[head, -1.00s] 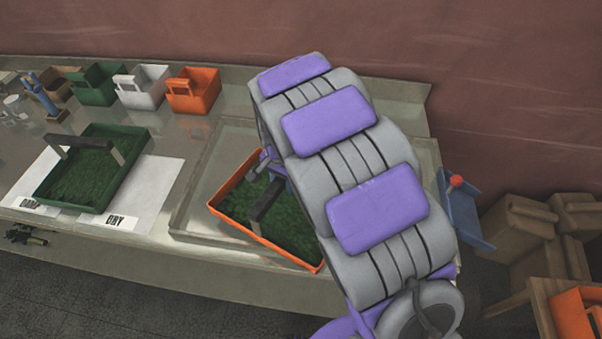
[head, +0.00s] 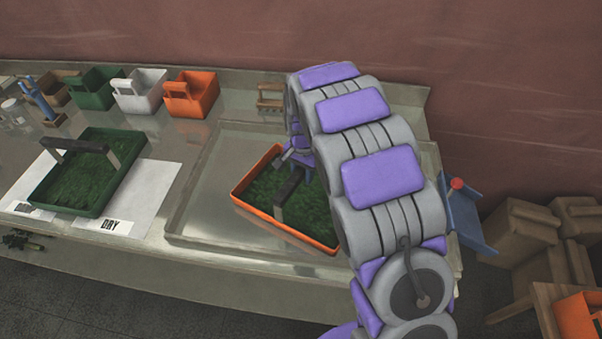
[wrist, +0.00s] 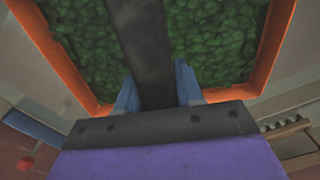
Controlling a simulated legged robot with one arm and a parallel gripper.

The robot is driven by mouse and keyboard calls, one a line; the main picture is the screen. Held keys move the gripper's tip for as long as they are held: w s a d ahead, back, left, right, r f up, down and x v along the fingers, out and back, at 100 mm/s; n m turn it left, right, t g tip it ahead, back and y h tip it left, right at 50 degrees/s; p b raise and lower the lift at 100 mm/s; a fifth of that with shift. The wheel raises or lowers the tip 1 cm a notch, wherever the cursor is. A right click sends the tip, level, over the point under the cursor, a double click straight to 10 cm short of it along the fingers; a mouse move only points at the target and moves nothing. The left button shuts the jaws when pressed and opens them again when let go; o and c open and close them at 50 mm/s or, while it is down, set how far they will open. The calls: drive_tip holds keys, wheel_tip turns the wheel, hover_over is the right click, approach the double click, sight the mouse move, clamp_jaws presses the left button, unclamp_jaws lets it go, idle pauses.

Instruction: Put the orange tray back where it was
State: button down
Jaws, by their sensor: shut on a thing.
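The orange tray (head: 268,213) holds green leafy matter and has a dark handle bar (head: 290,192) across it. In the head view it is over the right part of a shallow metal basin in the bench; I cannot tell whether it touches the basin floor. My gripper (wrist: 157,90) is shut on the dark handle, its blue fingers on either side of the bar. In the head view my gripper (head: 303,160) is partly hidden by my arm, which also covers the tray's right side. The tray also shows in the wrist view (wrist: 52,58).
The shallow basin (head: 190,222) has bare floor left of the tray. A green tray (head: 42,207) sits on white sheets (head: 150,190), one marked DRY. Green (head: 92,92), white (head: 138,95) and orange bins (head: 192,98) line the back. A blue stand with a red knob (head: 462,218) is right.

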drive_tip(key=shift+d+r, duration=0.1)
drive_tip(key=shift+d, duration=0.45)
drive_tip(key=c, duration=1.1)
unclamp_jaws()
drive_tip(key=o, duration=0.3)
drive_tip(key=shift+a, duration=0.3)
drive_tip(key=shift+o, duration=0.4)
drive_tip(key=shift+a, duration=0.45)
drive_tip(key=shift+d, duration=0.5)
drive_tip(key=shift+d+r, duration=0.1)
drive_tip(key=shift+r, duration=0.05)
drive_tip(key=r, duration=0.3)
drive_tip(key=r+p, duration=0.1)
drive_tip(key=r, duration=0.7)
drive_tip(key=shift+a+p, duration=0.25)
drive_tip(key=shift+p, duration=0.05)
drive_tip(key=shift+d+r, duration=0.15)
drive_tip(key=shift+r, duration=0.15)
